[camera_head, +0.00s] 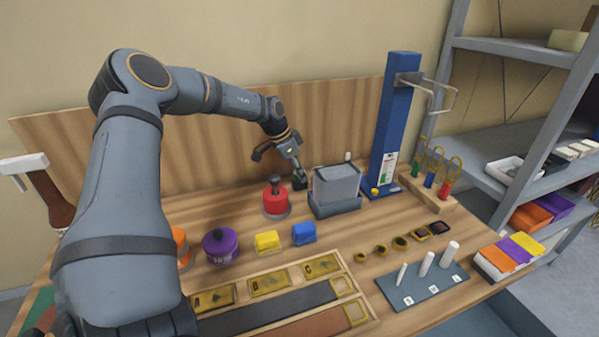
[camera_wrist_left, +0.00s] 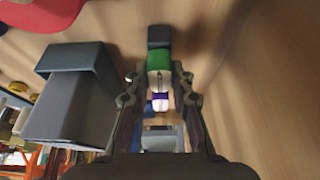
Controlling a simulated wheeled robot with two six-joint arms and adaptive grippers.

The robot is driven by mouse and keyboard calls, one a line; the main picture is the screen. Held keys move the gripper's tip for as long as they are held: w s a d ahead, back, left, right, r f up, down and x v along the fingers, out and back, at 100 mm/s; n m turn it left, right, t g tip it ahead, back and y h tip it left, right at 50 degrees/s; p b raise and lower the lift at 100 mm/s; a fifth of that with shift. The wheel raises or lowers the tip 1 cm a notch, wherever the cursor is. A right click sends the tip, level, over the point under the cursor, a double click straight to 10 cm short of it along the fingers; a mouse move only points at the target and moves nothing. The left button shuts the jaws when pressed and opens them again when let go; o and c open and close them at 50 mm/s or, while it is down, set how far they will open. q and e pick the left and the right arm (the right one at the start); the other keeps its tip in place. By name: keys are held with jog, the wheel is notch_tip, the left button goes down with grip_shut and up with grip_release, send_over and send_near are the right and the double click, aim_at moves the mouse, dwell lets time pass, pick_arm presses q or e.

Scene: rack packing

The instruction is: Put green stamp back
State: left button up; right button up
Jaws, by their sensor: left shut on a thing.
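My left gripper (camera_head: 298,178) is at the back of the bench, between a red round item and a grey bin. In the left wrist view the gripper (camera_wrist_left: 160,72) is shut on the green stamp (camera_wrist_left: 160,58). A dark block (camera_wrist_left: 159,37) shows at the stamp's far end. In the head view the green stamp is too hidden to make out. A yellow block (camera_head: 267,242) and a blue block (camera_head: 304,233) stand side by side nearer the front. My right gripper is not in view.
The grey bin (camera_head: 336,188) stands close right of the gripper, the red item (camera_head: 275,200) close left. A blue post (camera_head: 393,130) and a wooden rack (camera_head: 429,194) stand further right. A purple round item (camera_head: 220,246) and a compartment tray (camera_head: 292,275) lie in front.

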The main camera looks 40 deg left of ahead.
pick_arm(q)
jog(key=shift+f, duration=0.2)
jog(key=o, duration=0.9)
jog(key=shift+s+r, duration=0.1)
jog(key=shift+r, duration=0.45)
jog(key=p+v, duration=0.9)
jog(key=v, duration=0.2)
jog(key=shift+s+r, duration=0.15)
jog(key=shift+a, duration=0.1)
